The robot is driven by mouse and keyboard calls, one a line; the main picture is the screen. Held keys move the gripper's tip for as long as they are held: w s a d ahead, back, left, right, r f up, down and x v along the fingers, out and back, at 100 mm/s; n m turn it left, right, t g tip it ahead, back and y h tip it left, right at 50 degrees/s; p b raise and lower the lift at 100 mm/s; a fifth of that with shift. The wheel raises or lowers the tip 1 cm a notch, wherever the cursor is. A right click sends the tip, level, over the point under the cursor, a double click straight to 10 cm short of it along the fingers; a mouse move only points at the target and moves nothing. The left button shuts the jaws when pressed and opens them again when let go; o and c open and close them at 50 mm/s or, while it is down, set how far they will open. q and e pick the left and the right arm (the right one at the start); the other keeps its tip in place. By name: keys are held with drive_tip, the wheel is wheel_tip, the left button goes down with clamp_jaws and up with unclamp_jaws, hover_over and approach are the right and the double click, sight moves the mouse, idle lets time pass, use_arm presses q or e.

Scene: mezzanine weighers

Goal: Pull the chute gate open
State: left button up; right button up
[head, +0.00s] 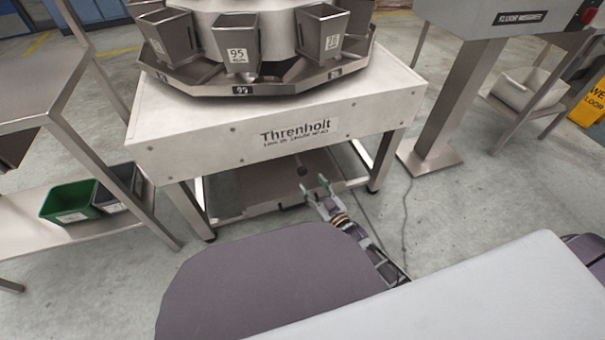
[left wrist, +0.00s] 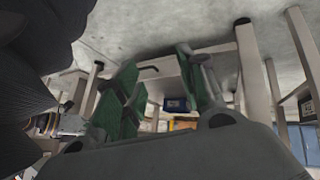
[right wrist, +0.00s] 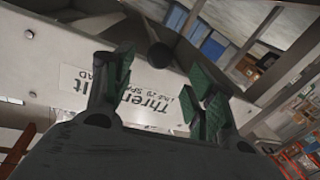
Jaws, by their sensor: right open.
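The white weigher stand (head: 200,150) lettered "Threnholt" carries a ring of metal hoppers. Beneath it, between the legs, is a grey plate (head: 250,205), and a dark round knob (head: 302,171) shows above it. I cannot tell which part is the chute gate. My right gripper (head: 318,184) is open, low at the stand's front, just below and right of the knob. In the right wrist view the knob (right wrist: 159,56) shows between the spread fingers; contact is not clear.
A steel rack (head: 50,230) with a green bin (head: 68,201) and a dark bin (head: 115,188) stands at left. A metal pedestal (head: 440,110) and a yellow sign (head: 592,100) stand at right. A cable (head: 405,195) lies on the floor beside my right arm.

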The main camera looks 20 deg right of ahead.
sight(305, 175)
drive_tip(key=b+x, duration=0.1)
drive_tip(key=x, duration=0.1)
drive_tip(key=shift+w+a, duration=0.1)
drive_tip(key=shift+w, duration=0.2)
drive_tip(key=shift+b+x, duration=0.45)
drive_tip(key=shift+x, duration=0.75)
drive_tip(key=shift+b+x, duration=0.6)
drive_tip(key=shift+x, duration=1.05)
use_arm(q)
drive_tip(key=f, duration=0.3)
drive_tip(key=shift+w+d+h, duration=0.25)
drive_tip(key=shift+d+h, duration=0.05)
drive_tip(key=shift+s, duration=0.1)
use_arm(e)
drive_tip(key=c, duration=1.2)
use_arm(q)
drive_tip(key=shift+s, duration=0.15)
use_arm(e)
clamp_jaws()
